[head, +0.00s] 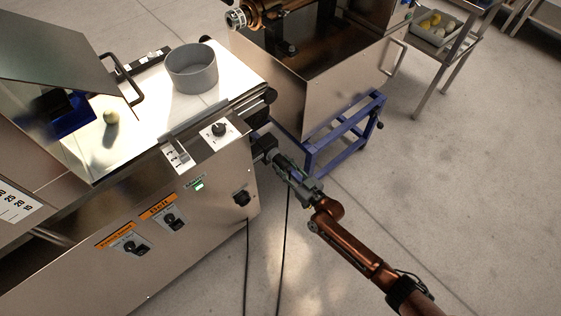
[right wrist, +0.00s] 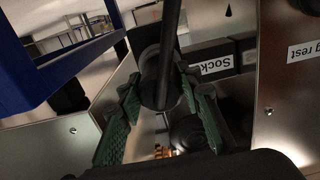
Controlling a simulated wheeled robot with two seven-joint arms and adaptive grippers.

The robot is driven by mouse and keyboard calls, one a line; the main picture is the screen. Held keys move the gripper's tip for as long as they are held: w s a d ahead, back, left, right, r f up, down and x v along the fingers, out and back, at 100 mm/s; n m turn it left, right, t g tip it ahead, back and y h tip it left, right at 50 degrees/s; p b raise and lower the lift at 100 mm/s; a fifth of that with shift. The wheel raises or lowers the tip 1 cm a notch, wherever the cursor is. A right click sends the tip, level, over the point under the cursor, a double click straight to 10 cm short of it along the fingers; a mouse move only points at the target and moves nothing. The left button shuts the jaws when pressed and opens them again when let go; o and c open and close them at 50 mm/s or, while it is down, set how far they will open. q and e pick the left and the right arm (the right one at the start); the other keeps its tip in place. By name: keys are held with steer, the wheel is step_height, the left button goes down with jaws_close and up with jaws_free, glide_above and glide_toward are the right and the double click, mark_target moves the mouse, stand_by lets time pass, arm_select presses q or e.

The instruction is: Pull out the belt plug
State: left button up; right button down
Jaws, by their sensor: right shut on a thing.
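The black belt plug (right wrist: 157,80) is between the green-padded fingers of my right gripper (right wrist: 165,110) in the right wrist view, with its black cable running up from it. In the head view my right gripper (head: 279,164) is at the right end of the dough machine (head: 195,225), shut on the plug, which its fingers mostly hide. A black block with an upside-down "Socket" label (right wrist: 215,65) is just behind the plug in the right wrist view. I cannot tell whether the plug is seated in a socket. My left gripper is not in view.
A blue metal frame (head: 342,132) stands close to the right of my gripper. Black cables (head: 284,250) hang to the floor below. A grey round bowl (head: 192,75) and a dough ball (head: 111,117) sit on the machine's belt. The floor at right is clear.

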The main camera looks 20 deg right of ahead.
mark_target(290, 171)
steer(key=c, duration=2)
jaws_free()
steer(key=c, duration=0.6)
steer(key=shift+c, duration=0.2)
steer(key=shift+s+d, duration=0.15)
steer(key=shift+s, duration=0.15)
steer(key=shift+s, duration=0.1)
steer(key=shift+p+v, duration=0.55)
steer(key=shift+v, duration=0.65)
